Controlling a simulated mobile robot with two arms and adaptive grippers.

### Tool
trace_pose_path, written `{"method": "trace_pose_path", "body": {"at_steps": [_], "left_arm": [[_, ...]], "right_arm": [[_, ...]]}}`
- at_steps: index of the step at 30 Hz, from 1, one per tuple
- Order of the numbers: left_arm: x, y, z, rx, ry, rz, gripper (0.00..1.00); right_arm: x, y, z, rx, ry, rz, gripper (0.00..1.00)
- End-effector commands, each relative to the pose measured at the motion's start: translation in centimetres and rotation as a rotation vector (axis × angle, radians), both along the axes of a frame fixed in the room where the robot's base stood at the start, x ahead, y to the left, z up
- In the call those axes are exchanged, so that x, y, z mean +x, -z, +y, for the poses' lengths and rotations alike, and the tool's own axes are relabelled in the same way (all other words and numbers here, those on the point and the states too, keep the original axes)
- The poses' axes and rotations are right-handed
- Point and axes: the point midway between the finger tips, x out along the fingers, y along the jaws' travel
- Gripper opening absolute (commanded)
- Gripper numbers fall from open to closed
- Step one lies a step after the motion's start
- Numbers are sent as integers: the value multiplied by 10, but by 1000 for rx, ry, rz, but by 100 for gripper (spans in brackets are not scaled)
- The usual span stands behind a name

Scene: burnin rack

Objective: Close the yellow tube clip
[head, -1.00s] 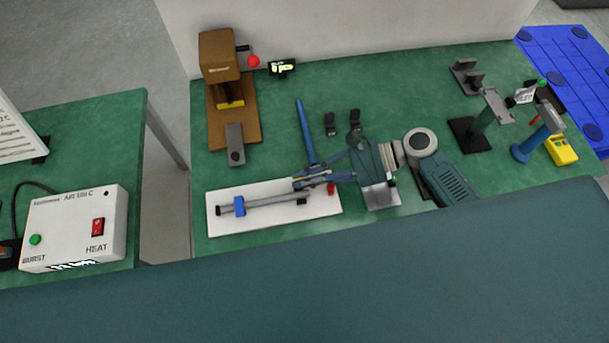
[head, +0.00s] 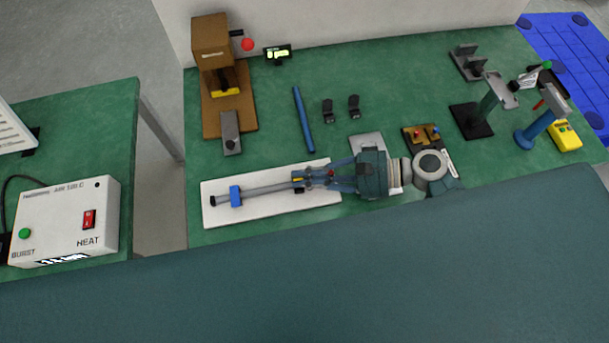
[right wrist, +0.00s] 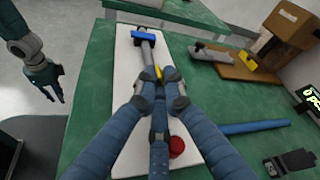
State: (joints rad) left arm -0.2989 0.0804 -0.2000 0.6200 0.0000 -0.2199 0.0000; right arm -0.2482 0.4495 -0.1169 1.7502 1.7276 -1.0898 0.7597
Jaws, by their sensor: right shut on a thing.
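The yellow tube clip (head: 298,180) sits on the grey tube (head: 268,189) above the white board (head: 225,215). In the right wrist view the clip (right wrist: 158,73) shows just beyond my fingertips. My right gripper (head: 308,178) comes in from the right, along the tube's line, and is shut on the clip or the tube at it; the fingers hide the exact contact. I cannot tell whether the clip is closed. My left gripper (right wrist: 52,88) hangs off to the left in the right wrist view, fingers apart and empty, away from the board.
A blue clamp (head: 236,196) holds the tube's left part. A red knob (right wrist: 177,147) is on the board under my right gripper. A blue rod (head: 303,119) and two black clips (head: 328,111) lie behind. A brown press (head: 213,75) stands at the back left.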

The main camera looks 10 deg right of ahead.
Motion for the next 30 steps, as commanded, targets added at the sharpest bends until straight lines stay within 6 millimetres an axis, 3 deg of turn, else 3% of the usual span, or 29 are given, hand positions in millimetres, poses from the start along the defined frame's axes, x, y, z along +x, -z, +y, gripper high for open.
{"method": "trace_pose_path", "body": {"at_steps": [11,12,15,25,30], "left_arm": [[-1,0,0,-1,1,1,28],[-1,0,0,-1,1,1,28],[-1,0,0,0,1,2,28],[-4,1,1,1,-1,4,28],[-2,1,0,1,-1,3,28]], "right_arm": [[-1,-1,1,2,-2,-5,0],[-1,-1,1,2,-2,-5,12],[-1,-1,1,2,-2,-5,28],[-1,0,-2,0,0,-3,28],[-7,-4,-20,-2,-1,-3,28]]}}
